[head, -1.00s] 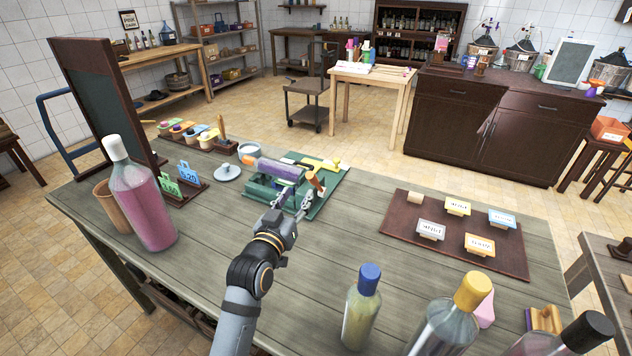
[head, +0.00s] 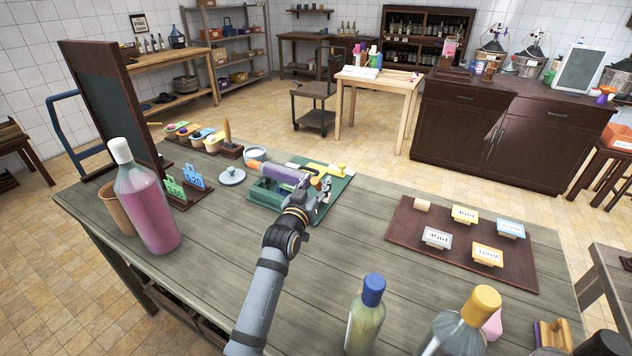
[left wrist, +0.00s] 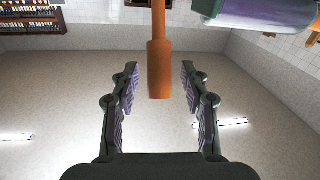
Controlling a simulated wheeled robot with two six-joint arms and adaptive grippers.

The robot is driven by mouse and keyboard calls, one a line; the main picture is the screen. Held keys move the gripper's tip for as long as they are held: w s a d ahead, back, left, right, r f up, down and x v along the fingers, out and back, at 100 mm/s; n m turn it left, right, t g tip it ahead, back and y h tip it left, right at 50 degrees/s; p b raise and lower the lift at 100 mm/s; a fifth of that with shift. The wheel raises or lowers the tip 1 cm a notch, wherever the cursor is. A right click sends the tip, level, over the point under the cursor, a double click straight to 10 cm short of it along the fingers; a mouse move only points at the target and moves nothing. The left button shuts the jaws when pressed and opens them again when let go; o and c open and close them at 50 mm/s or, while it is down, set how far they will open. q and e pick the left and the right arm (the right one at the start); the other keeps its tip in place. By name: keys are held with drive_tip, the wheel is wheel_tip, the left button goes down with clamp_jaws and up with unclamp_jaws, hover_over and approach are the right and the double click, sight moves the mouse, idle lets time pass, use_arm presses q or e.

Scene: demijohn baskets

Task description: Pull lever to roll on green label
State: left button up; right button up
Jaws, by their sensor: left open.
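A green labelling device (head: 262,196) stands on the grey wooden table, with a purple bottle (head: 285,173) lying in its cradle. The bottle also shows at the top right of the left wrist view (left wrist: 262,14). The lever's orange-brown handle (left wrist: 158,72) hangs between the fingers of my left gripper (left wrist: 158,95), apart from both. That gripper (head: 322,188) is open at the device's right side and largely hides the lever in the head view. I cannot make out a green label on the bottle. My right gripper is out of view.
A pink bottle (head: 147,205) and green and blue tags (head: 184,181) stand at the left. A brown board (head: 410,229) with several label blocks lies right. Capped bottles (head: 365,318) stand at the front edge. The table's middle is mostly clear.

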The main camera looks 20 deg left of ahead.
use_arm(q)
drive_tip(key=shift+w, duration=0.1)
drive_tip(key=shift+c, duration=0.2)
clamp_jaws()
